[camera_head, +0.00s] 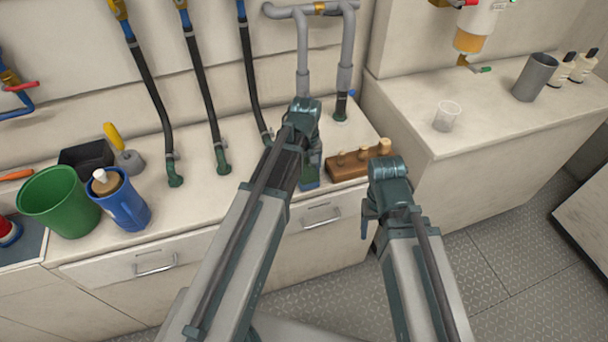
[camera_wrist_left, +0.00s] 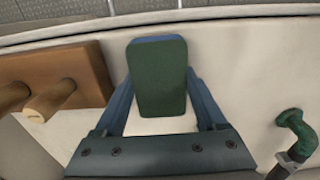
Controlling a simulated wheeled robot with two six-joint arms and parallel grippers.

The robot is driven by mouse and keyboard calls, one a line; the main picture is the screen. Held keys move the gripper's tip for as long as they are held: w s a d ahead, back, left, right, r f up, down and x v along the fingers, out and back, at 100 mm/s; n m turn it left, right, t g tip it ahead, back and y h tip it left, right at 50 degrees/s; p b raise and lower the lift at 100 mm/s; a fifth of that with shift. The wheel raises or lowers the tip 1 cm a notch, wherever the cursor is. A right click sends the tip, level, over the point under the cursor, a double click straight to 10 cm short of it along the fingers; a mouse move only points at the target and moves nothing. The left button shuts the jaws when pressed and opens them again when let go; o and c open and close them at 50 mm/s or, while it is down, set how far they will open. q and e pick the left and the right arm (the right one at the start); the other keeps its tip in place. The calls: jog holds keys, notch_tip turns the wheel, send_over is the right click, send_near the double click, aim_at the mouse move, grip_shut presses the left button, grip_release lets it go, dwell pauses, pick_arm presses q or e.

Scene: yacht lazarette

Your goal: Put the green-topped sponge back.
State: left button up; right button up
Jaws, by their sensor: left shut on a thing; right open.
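The green-topped sponge (camera_wrist_left: 158,76) is a dark green block with blue along its edge, seen in the left wrist view. My left gripper (camera_wrist_left: 160,98) is shut on it, with a blue finger along each side. I cannot tell whether the sponge touches the counter or hangs just above it. In the head view my left gripper (camera_head: 309,172) is low over the counter's front part, left of a wooden peg block, and my arm hides most of the sponge. My right gripper (camera_head: 369,222) is open and empty, in front of the counter edge.
The wooden peg block (camera_head: 347,168) stands close beside my left gripper; it also shows in the left wrist view (camera_wrist_left: 52,80). Hoses (camera_head: 205,110) rise behind. A clear cup (camera_head: 446,117) stands on the right counter.

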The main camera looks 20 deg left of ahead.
aim_at(306, 170)
pick_arm(q)
jog(key=shift+f, duration=0.2)
jog(key=o, duration=1.1)
jog(key=shift+o, duration=0.2)
jog(key=shift+r, duration=0.15)
notch_tip(306, 170, up, 12)
jog(key=p, duration=1.2)
jog(key=s+d+m+y, duration=0.1)
jog(key=s+d+m, duration=0.9)
jog(key=s, duration=0.4)
jog(key=shift+s+d+m, duration=0.15)
jog(key=shift+d+m, duration=0.1)
jog(key=shift+m, duration=0.05)
